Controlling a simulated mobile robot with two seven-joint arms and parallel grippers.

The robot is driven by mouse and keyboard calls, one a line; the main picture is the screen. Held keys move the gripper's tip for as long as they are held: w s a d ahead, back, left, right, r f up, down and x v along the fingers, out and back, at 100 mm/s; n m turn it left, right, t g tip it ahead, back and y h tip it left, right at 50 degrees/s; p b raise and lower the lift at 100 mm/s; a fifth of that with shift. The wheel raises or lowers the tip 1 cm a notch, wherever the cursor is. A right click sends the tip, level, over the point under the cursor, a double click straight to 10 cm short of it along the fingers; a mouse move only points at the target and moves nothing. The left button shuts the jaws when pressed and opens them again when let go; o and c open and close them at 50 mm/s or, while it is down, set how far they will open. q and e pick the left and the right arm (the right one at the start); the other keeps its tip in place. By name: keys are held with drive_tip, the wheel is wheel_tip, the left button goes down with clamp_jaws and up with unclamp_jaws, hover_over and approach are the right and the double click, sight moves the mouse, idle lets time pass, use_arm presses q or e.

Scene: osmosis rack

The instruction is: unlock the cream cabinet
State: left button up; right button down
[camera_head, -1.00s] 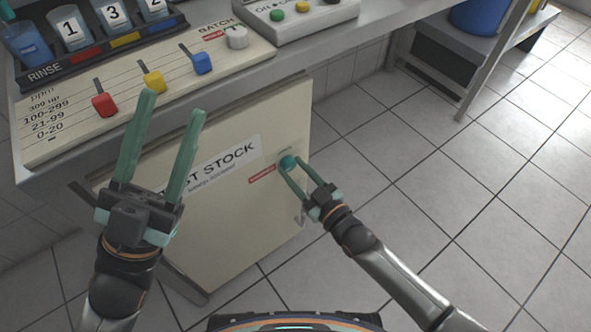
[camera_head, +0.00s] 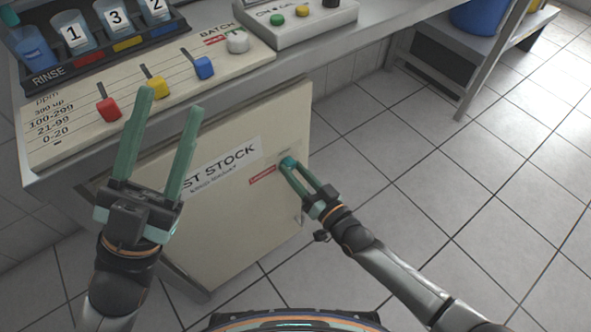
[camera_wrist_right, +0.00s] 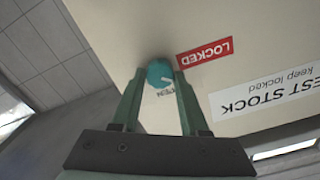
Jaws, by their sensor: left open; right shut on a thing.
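The cream cabinet (camera_head: 230,220) stands under the bench, its front carrying a "TEST STOCK keep locked" label that is partly hidden by my left gripper in the head view. A round teal knob (camera_wrist_right: 160,74) with a pale mark sits on the front, beside a red "LOCKED" label (camera_wrist_right: 205,53). My right gripper (camera_head: 290,165) is shut on the knob; its fingers lie on either side of it. The lettering by the knob is partly covered. My left gripper (camera_head: 170,108) is open and empty, in front of the bench edge and the cabinet's left part.
Above the cabinet, the bench holds a panel with red (camera_head: 109,109), yellow and blue sliders, a rack of numbered cups (camera_head: 115,20) and a button box (camera_head: 300,14). A low shelf (camera_head: 450,60) stands at the back right. Tiled floor at the right is clear.

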drive_tip(key=m, duration=0.5)
drive_tip(key=shift+f+m+b, duration=0.1)
drive_tip(key=shift+m+b, duration=0.2)
drive_tip(key=shift+b, duration=0.05)
drive_tip(key=m+b, duration=0.1)
drive_tip(key=m, duration=0.3)
drive_tip(key=shift+m, duration=0.4)
drive_tip(key=shift+c, duration=2.1)
unclamp_jaws()
drive_tip(key=p+v, duration=0.2)
drive_tip(key=v, duration=1)
drive_tip(key=shift+s+d, duration=0.15)
drive_tip(key=shift+s, duration=0.1)
